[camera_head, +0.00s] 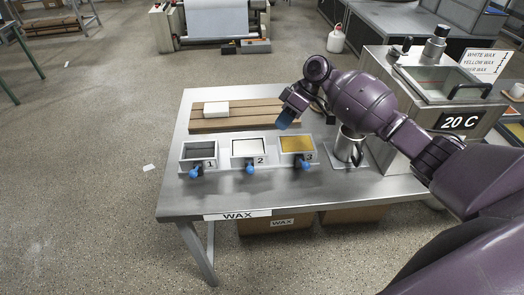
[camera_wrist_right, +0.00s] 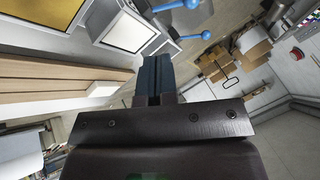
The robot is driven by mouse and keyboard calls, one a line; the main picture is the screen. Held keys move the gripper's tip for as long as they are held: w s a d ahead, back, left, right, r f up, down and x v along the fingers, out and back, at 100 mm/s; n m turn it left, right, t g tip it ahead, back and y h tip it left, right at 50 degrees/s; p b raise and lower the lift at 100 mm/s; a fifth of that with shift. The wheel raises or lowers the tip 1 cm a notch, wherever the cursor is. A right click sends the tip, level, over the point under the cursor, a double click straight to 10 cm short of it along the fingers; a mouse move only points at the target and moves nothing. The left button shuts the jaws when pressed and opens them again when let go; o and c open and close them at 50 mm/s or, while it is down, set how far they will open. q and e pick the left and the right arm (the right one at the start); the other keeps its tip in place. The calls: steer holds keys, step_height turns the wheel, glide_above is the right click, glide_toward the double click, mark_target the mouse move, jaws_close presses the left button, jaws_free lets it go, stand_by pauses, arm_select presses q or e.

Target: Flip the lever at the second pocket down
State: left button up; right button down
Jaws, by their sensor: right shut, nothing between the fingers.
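Three wax pockets stand in a row on the metal table. The second pocket (camera_head: 249,149), labelled 2, holds white wax and also shows in the right wrist view (camera_wrist_right: 128,33). Its blue-knobbed lever (camera_head: 250,168) sticks out at the front, much like the levers of pocket 1 (camera_head: 195,172) and pocket 3 (camera_head: 305,166). My right gripper (camera_head: 285,121) is above and behind pocket 3, apart from the levers. Its blue fingers (camera_wrist_right: 153,76) are together and empty, pointing down in the head view. My left gripper is not in view.
Wooden boards (camera_head: 225,121) with a white block (camera_head: 216,107) lie behind the pockets. A metal jug (camera_head: 348,147) stands right of pocket 3, beside the 20 C tank (camera_head: 440,100). The front strip of the table (camera_head: 235,196) is clear.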

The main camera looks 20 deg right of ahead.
arm_select(q)
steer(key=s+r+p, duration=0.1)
steer(key=p, duration=0.1)
steer(key=shift+p, duration=0.3)
arm_select(e)
steer(key=s+a+f, duration=0.2)
steer(key=a+f, duration=0.6)
steer(key=f, duration=0.1)
steer(key=shift+s+a, duration=0.35)
arm_select(q)
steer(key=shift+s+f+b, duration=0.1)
steer(key=shift+b, duration=0.2)
arm_select(e)
steer(key=shift+w, duration=0.1)
